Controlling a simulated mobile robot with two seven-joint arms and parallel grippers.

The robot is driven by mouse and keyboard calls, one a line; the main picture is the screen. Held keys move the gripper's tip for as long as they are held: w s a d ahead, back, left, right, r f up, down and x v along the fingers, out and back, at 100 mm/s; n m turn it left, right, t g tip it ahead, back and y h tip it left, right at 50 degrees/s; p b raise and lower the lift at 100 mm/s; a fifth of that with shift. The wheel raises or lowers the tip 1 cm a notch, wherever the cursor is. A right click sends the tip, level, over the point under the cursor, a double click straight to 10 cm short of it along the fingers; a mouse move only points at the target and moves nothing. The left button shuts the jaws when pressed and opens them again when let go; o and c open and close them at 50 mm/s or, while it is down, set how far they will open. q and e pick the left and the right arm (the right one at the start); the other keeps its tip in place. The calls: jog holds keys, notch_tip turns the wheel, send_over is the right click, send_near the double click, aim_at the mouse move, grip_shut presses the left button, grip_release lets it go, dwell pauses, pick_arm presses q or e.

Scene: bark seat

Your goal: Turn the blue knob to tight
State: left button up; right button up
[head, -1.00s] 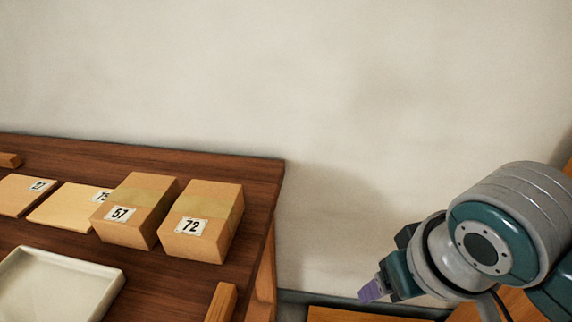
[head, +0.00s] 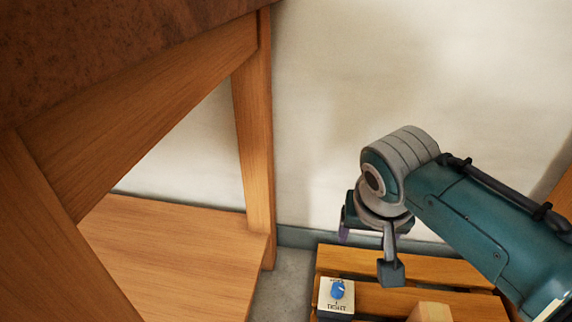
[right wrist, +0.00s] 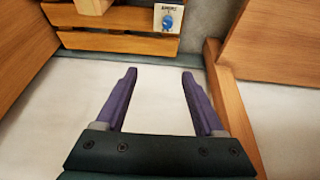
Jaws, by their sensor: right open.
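The blue knob (head: 337,289) sits on a small pale panel (head: 328,305) on a slatted wooden bench. Upside-down lettering along the panel's near edge seems to read TIGHT; the knob's exact setting is too small to tell. The knob also shows at the top of the right wrist view (right wrist: 168,22). My right gripper (right wrist: 158,76) is open, with nothing between its purple fingers, against the pale wall. In the head view it hangs above and behind the bench, apart from the knob. My left gripper is not in view.
The slatted bench (head: 400,300) stands low by the wall, with a wooden block (head: 430,312) right of the panel. A dark-topped table (head: 120,45) with a wooden leg (head: 257,150) and lower shelf (head: 180,255) fills the left. Grey floor (head: 285,285) shows between them.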

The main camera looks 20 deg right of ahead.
jog(key=m+b, duration=0.2)
jog(key=b, duration=1.5)
send_near(338, 289)
jog(key=b+x, duration=0.9)
jog(key=b, duration=0.2)
jog(key=shift+f, duration=0.1)
jog(key=c, duration=0.5)
grip_shut()
